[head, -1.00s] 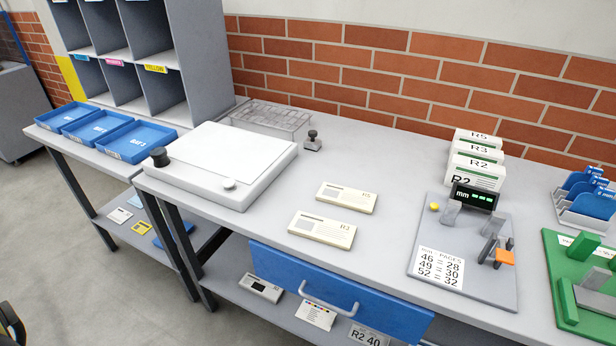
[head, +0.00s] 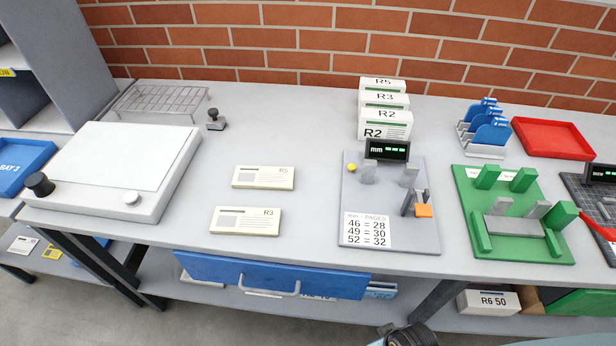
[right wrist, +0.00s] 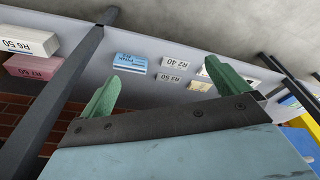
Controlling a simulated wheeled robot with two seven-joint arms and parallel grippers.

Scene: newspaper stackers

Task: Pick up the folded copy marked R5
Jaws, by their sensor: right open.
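The cream folded copy marked R5 (head: 263,178) lies flat on the grey bench in the head view, left of centre. A similar copy marked R3 (head: 245,221) lies just in front of it, apart from it. My right gripper (right wrist: 162,76) shows in the right wrist view with its two green fingers spread apart and nothing between them. That view looks toward a lower shelf, and the R5 copy on the bench is not seen there. In the head view only a part of my arm shows at the bottom edge. My left gripper is not in view.
A white-topped box (head: 120,165) stands left of the copies. A grey gauge board (head: 385,180) is at right, with stacks labelled R5, R3 and R2 (head: 385,115) behind it. A blue drawer front (head: 270,273) is below the bench edge. Bench around the copies is clear.

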